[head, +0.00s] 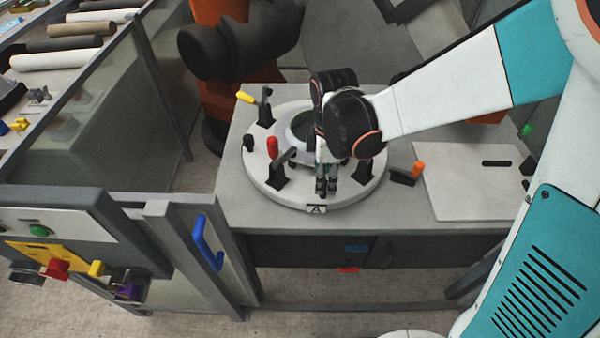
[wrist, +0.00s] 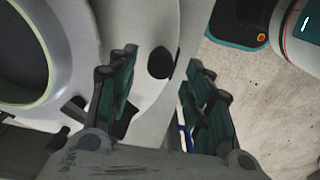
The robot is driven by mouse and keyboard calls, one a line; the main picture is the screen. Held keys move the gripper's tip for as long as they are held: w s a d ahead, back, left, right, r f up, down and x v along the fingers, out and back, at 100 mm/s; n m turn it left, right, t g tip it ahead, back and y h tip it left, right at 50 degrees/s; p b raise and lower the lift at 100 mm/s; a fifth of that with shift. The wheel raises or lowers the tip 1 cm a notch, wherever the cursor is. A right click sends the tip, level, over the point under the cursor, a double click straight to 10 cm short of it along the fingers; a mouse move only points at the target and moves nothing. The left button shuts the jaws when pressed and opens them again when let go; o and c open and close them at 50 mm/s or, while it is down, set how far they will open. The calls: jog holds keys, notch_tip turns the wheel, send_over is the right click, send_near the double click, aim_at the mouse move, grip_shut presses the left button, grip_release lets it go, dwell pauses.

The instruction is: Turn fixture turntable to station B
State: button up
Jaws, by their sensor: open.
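The fixture turntable (head: 296,196) is a round, pale grey disc on the workbench. A plate with the letter A (head: 316,209) faces the front on its rim. A white ring-shaped mould (head: 298,128) sits on it, partly hidden by my arm. A black knob (head: 248,141) stands at its left edge. My gripper (head: 326,190) points down over the turntable's front edge, just above the A plate. In the wrist view, my gripper (wrist: 160,60) is open, with a round black knob (wrist: 160,63) showing between the fingertips. I cannot tell whether the fingers touch it.
Clamps with yellow (head: 245,97) and red (head: 272,147) handles stand around the mould. An orange-handled item (head: 418,168) lies right of the turntable. A pale board (head: 470,190) covers the bench's right side. A control panel (head: 60,240) and rail stand at front left.

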aim_at(325, 183)
jog(key=shift+f+b, duration=0.85)
jog(key=shift+f, duration=0.85)
grip_shut()
